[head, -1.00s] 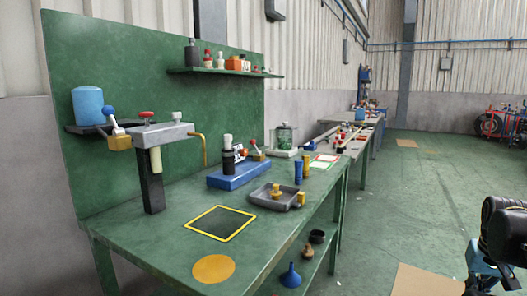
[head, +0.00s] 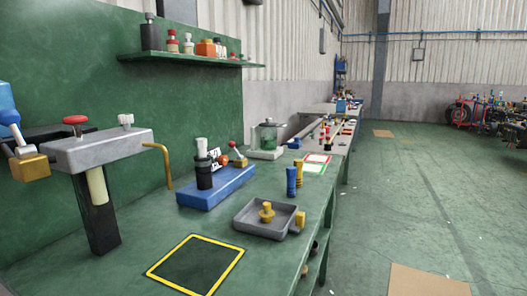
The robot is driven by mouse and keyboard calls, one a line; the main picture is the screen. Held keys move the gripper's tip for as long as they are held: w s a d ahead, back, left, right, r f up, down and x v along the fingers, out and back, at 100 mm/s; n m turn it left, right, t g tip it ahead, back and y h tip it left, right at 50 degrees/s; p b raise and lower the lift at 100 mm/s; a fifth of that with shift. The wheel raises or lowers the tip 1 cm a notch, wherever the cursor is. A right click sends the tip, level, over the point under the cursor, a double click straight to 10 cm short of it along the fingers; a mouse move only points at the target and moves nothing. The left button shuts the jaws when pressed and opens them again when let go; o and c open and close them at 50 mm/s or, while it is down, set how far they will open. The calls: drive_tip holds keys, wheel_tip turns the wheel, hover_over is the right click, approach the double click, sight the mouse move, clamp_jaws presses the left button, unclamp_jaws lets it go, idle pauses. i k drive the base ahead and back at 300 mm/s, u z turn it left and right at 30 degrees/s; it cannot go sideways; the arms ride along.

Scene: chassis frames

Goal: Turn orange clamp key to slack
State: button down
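A grey clamp-like fixture (head: 95,152) stands on a dark post at the left of the bench. My gripper is not in view.
The green bench (head: 130,268) bears a yellow-edged dark mat (head: 196,262), a blue block fixture (head: 217,187), a grey tray (head: 250,221) with yellow knobs, and two small cylinders. A shelf (head: 190,58) holds bottles. The floor (head: 410,210) to the right is open.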

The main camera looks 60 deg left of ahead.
sight(222, 160)
drive_tip(key=z, duration=0.4)
drive_tip(key=i, duration=1.7)
drive_tip(key=u, duration=4.05)
drive_tip(key=i, duration=0.7)
drive_tip(key=u, duration=0.1)
